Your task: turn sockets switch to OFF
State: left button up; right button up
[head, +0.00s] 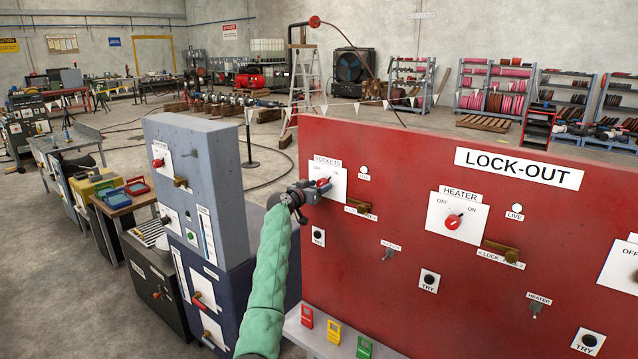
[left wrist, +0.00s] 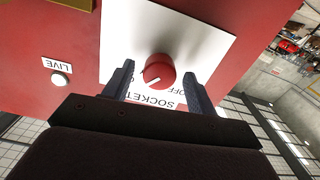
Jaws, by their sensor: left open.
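The sockets switch is a red round knob (head: 323,182) on a white plate labelled SOCKETS with OFF and ON marks, at the upper left of the red lock-out panel (head: 400,250). In the left wrist view the open gripper (left wrist: 158,85) has one finger on each side of the knob, with gaps to both. My right gripper is not in view.
A heater knob (head: 452,222) sits on the panel to the right. Brass hasps (head: 358,207), small LIVE lamps (head: 364,170) and TRY buttons (head: 318,236) surround the switches. Red, yellow and green tags (head: 334,331) stand on the ledge below. A grey cabinet (head: 205,180) stands left of my arm.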

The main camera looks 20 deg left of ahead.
pick_arm(q)
jog(key=shift+w+d, duration=0.1)
jog(key=shift+w, duration=0.25)
jog(key=c, duration=1)
jog(key=shift+f, duration=0.1)
